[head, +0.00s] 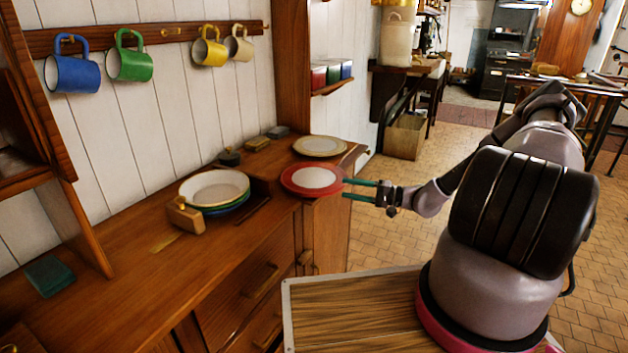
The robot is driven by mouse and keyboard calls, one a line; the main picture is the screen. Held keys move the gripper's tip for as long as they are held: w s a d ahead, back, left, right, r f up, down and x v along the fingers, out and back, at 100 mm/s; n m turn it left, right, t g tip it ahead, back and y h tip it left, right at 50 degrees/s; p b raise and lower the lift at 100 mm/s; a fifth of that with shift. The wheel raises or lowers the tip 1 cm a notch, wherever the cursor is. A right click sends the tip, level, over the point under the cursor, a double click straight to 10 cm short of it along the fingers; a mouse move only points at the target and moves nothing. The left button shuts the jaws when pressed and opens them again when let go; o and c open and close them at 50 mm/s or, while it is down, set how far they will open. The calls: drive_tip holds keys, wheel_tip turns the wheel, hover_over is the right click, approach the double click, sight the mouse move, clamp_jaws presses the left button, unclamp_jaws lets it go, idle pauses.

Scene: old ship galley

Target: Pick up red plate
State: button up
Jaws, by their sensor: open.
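The red plate (312,179) has a wide red rim and a pale centre. It lies at the right front end of the wooden counter, and its right edge appears to reach the counter's edge. My gripper (345,189) comes in from the right with its two green fingers pointing left at the plate's right rim. The fingers are apart, with the rim at or close to their tips. I cannot tell whether the rim is between them. The gripper holds nothing that I can see.
A cream plate (320,146) lies just behind the red plate. Stacked plates (214,188) stand to the left, with a small wooden block (185,215) in front. Mugs hang on the wall rail (170,33). The tiled floor (385,240) right of the counter is open.

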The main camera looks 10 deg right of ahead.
sight(338, 184)
drive_tip(key=x, duration=0.4)
drive_tip(key=shift+w+a+f, duration=0.1)
drive_tip(key=shift+w+a, duration=0.05)
drive_tip(key=shift+w, duration=0.3)
clamp_jaws()
idle(0.9)
